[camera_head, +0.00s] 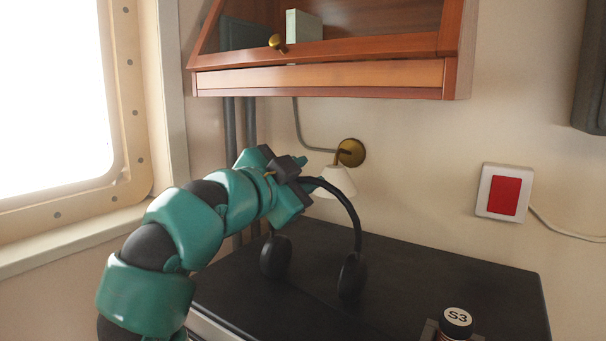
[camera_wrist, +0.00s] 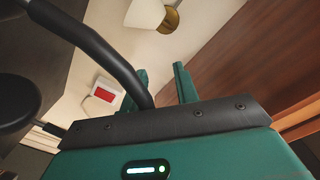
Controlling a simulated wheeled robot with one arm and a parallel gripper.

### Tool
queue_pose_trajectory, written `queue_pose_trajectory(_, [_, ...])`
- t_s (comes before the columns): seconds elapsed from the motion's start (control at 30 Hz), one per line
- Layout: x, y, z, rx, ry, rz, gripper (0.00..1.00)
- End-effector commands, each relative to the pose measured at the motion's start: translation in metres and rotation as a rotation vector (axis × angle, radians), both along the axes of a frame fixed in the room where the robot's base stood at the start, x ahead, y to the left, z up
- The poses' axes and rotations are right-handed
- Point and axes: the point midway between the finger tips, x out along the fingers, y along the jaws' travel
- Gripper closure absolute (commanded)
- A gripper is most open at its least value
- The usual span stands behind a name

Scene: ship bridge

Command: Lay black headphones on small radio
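The black headphones (camera_head: 357,222) hang upright with their headband at the top and two round ear cups below, over the dark counter top. An ear cup (camera_wrist: 17,100) shows at the left edge there. I cannot tell whether the cups touch the counter. I cannot make out a small radio in either view.
The dark counter top (camera_head: 440,265) is mostly clear. A bottle with an "S3" cap (camera_head: 456,322) stands at its front. A wall lamp (camera_head: 338,181) is close behind the headphones. A wooden shelf (camera_head: 320,77) hangs above. A red and white wall box (camera_head: 504,192) is at the right.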

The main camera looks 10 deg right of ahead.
Motion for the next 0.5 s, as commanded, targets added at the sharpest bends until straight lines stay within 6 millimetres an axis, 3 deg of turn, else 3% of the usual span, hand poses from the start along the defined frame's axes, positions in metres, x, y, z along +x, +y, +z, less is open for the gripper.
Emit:
queue_pose_trajectory(0.27, [-0.009,0.011,-0.001,0.002,-0.001,0.003,0.70])
queue_pose_trajectory(0.5, [-0.035,0.040,-0.002,-0.001,0.000,0.006,0.70])
